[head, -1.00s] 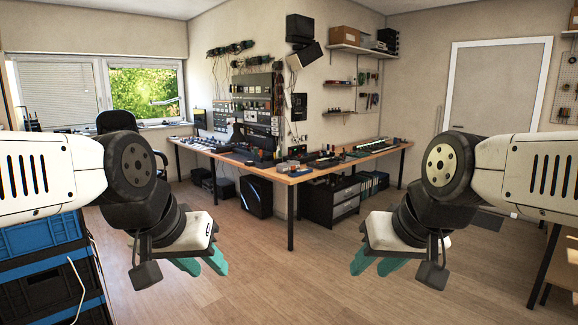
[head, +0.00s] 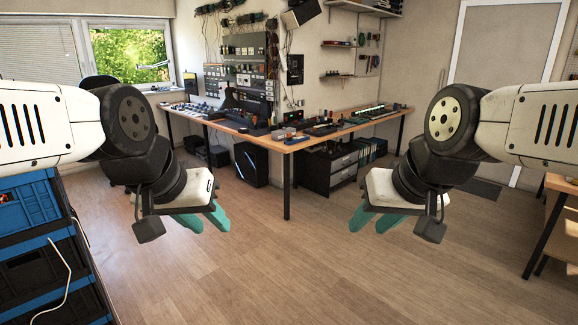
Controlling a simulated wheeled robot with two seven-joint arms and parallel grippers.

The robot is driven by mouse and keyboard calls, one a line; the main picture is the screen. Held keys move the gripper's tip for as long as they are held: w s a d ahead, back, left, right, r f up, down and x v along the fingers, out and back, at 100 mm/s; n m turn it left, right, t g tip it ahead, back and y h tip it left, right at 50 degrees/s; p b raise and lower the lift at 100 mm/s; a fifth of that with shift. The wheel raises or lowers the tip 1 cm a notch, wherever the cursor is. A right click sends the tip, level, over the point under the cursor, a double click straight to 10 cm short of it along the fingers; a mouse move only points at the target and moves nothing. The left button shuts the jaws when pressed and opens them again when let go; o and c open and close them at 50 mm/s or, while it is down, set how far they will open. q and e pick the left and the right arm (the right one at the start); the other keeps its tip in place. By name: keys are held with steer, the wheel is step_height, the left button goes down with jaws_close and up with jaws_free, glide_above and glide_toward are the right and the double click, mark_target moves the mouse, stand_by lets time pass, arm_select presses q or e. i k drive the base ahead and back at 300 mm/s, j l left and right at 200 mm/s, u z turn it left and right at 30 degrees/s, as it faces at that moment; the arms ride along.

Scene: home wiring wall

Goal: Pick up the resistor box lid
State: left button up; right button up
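I cannot make out the resistor box lid among the small items on the corner workbench (head: 290,143). Small boxes and parts lie on the bench top, too small to tell apart. My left gripper (head: 206,222) hangs over the floor at the left, with its teal fingers apart and nothing between them. My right gripper (head: 372,222) hangs over the floor at the right, also with its teal fingers apart and empty. Both are well short of the bench.
Blue and black crates (head: 38,240) are stacked at the left. Another table (head: 556,215) stands at the right edge. A black drawer unit (head: 330,170) and a computer case (head: 250,165) sit under the bench. The wooden floor (head: 300,275) ahead is clear.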

mark_target(284, 129)
steer(key=i, duration=2.65)
steer(key=i+l+u, duration=0.15)
steer(key=i, duration=0.4)
steer(key=i+l+u, duration=0.2)
steer(key=i, duration=0.3)
steer(key=i+l+u, duration=0.15)
steer(key=i, duration=0.35)
steer(key=i+l+u, duration=0.15)
steer(key=i+l, duration=0.15)
steer(key=i, duration=0.2)
steer(key=i+l+u, duration=0.15)
steer(key=i+l, duration=0.2)
steer(key=i, duration=0.15)
